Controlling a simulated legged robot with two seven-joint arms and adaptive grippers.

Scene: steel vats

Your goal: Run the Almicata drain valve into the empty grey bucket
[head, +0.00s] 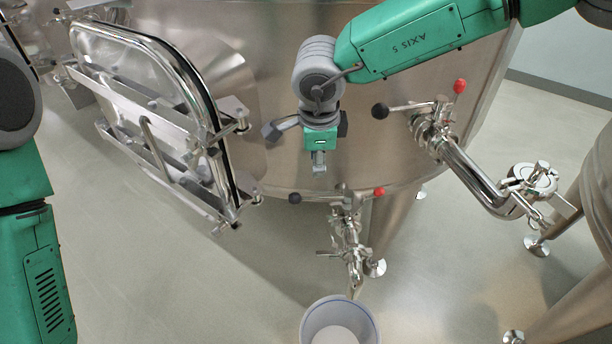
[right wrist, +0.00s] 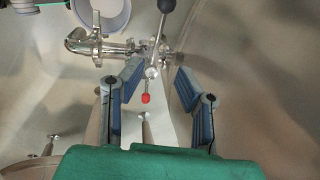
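The drain valve (head: 348,232) sits low on the front of the big steel vat, with a handle ending in a black knob (head: 295,198) and a red tip (head: 379,191). No name label is legible. The pale grey bucket (head: 312,322) with a blue rim stands on the floor under its spout; I see no liquid in it. My right gripper (head: 318,150) is above the valve, open and empty. In the right wrist view its fingers (right wrist: 160,82) are spread, with the valve handle (right wrist: 152,65) showing between them, apparently untouched. My left gripper is out of view.
A second valve (head: 432,130) with a black knob and red tip is higher right, joined to a bent pipe (head: 475,180). An open hatch door (head: 150,120) juts out at the left. Vat legs stand behind the bucket. The floor (head: 170,285) left of the bucket is clear.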

